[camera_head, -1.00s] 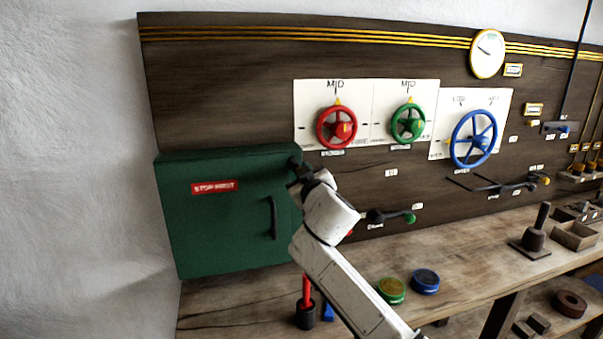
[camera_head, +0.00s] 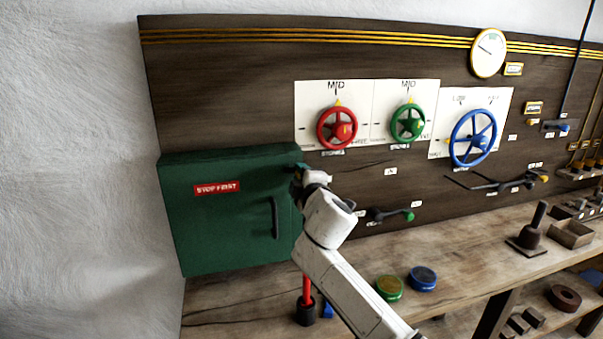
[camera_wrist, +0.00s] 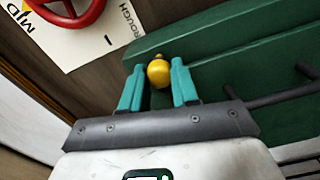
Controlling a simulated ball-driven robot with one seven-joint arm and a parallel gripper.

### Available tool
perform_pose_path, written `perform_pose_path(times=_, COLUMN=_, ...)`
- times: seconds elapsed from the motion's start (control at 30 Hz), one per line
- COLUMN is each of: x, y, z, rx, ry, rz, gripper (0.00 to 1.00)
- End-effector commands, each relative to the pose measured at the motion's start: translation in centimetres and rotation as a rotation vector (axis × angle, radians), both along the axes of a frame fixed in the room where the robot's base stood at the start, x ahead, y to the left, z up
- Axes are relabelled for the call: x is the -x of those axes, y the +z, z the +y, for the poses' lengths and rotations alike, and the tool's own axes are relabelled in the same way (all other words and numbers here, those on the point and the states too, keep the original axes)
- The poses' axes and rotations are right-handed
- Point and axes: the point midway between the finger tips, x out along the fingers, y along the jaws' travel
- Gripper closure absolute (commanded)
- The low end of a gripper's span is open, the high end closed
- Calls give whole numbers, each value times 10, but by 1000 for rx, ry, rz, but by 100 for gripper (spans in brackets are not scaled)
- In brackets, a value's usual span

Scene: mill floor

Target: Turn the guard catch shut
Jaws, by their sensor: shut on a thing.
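The guard is a green box (camera_head: 200,235) on the left of the panel, with a red "STOP FIRST" label and a dark bar handle (camera_head: 275,218). Its door looks closed. My gripper (camera_wrist: 157,74) has its two teal fingers shut on a small yellow knob (camera_wrist: 158,75), which I take as the guard catch, at the green box's edge. In the head view my gripper (camera_head: 299,172) is at the box's upper right corner. There the catch is hidden behind my gripper, and its turn angle cannot be told.
Red (camera_head: 337,129), green (camera_head: 408,124) and blue (camera_head: 473,138) handwheels are to the right on the panel. A green-tipped lever (camera_head: 390,216) is just right of my arm. Green (camera_head: 389,288) and blue (camera_head: 423,279) round pieces lie on the bench (camera_head: 470,265).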

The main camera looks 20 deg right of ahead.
Motion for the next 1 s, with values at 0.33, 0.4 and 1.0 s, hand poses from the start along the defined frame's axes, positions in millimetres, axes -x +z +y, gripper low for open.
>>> perform_pose_path(times=0.33, x=0, y=-1, z=1, rx=179, ry=2, rz=2, gripper=100)
perform_pose_path(times=0.4, x=0, y=-2, z=1, rx=197, ry=2, rz=2, gripper=100)
perform_pose_path(times=1.0, x=0, y=-3, z=2, rx=226, ry=2, rz=2, gripper=69)
